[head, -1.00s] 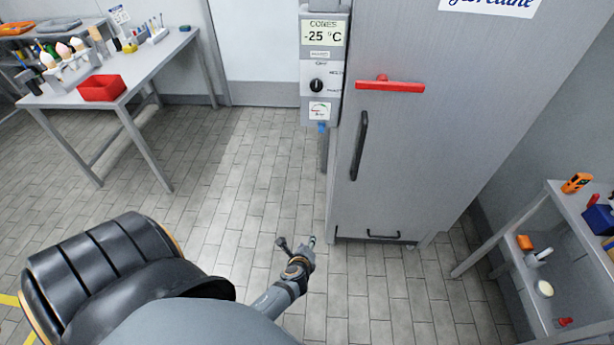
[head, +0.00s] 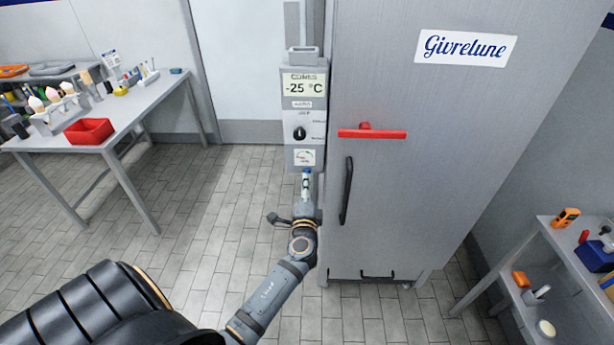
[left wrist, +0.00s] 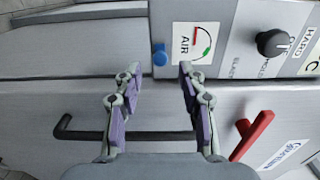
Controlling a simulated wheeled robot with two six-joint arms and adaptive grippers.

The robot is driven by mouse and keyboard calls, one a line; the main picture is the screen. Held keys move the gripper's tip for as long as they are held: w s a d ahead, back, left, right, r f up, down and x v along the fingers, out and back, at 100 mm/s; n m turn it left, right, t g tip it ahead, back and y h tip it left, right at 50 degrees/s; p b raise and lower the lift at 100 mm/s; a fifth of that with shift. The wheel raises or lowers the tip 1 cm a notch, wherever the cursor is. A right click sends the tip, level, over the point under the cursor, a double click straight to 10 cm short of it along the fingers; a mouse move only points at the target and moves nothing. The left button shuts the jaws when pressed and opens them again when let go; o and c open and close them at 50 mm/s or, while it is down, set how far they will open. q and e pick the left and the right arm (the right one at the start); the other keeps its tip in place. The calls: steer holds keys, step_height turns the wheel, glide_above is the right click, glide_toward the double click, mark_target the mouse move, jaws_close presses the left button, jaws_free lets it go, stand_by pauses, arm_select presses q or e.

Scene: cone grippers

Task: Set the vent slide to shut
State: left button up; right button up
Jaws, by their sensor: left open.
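The vent slide's small blue knob (left wrist: 160,56) shows in the left wrist view beside the white AIR label (left wrist: 192,42), which bears a red and green arc. In the head view the label (head: 305,157) is at the bottom of the grey control box, and my gripper largely hides the knob below it. My left gripper (left wrist: 158,78) is open, with its fingertips spread to either side of the knob in that view. I see no contact, and the gap in depth is unclear. My left gripper (head: 305,182) also shows in the head view. My right gripper is not in view.
The control box (head: 304,112) carries a black dial (head: 299,133) and a -25 °C display. The freezer door (head: 430,190) beside it has a red handle (head: 372,133) and a black handle (head: 346,190). A table with a red bin (head: 89,131) stands left; a shelf unit stands right.

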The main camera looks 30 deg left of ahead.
arm_select(q)
steer(key=x, duration=0.4)
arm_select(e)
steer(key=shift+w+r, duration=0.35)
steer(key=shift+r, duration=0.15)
arm_select(q)
steer(key=shift+c, duration=0.3)
jaws_close()
